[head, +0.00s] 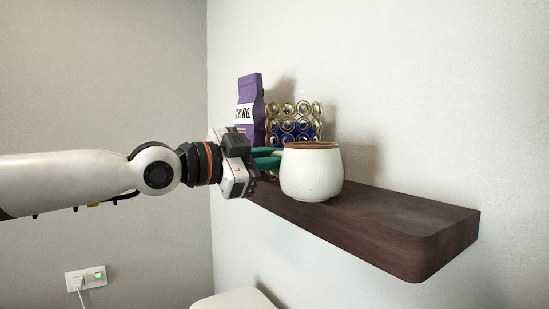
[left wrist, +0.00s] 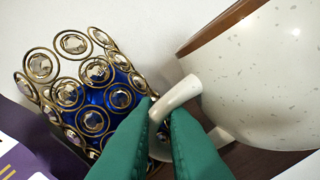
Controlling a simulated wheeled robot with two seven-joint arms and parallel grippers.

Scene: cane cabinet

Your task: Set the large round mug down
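The large round mug (head: 312,173) is speckled white with a brown rim. In the head view it is upright over the dark wooden shelf, its base close to the shelf top; I cannot tell whether it touches. My left gripper (head: 268,158) comes in from the left with green fingers at the mug's handle side. In the left wrist view the mug (left wrist: 262,80) fills the upper right, and the green fingers (left wrist: 162,125) are closed around its white handle (left wrist: 178,96). The handle is hidden in the head view. My right gripper is in neither view.
The shelf (head: 385,212) is clear to the right of the mug. Behind the gripper stand a purple bag (head: 250,100) and a gold ringed holder with blue inside (head: 296,122); the holder (left wrist: 92,95) is close beside the fingers. A wall socket (head: 86,279) is low left.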

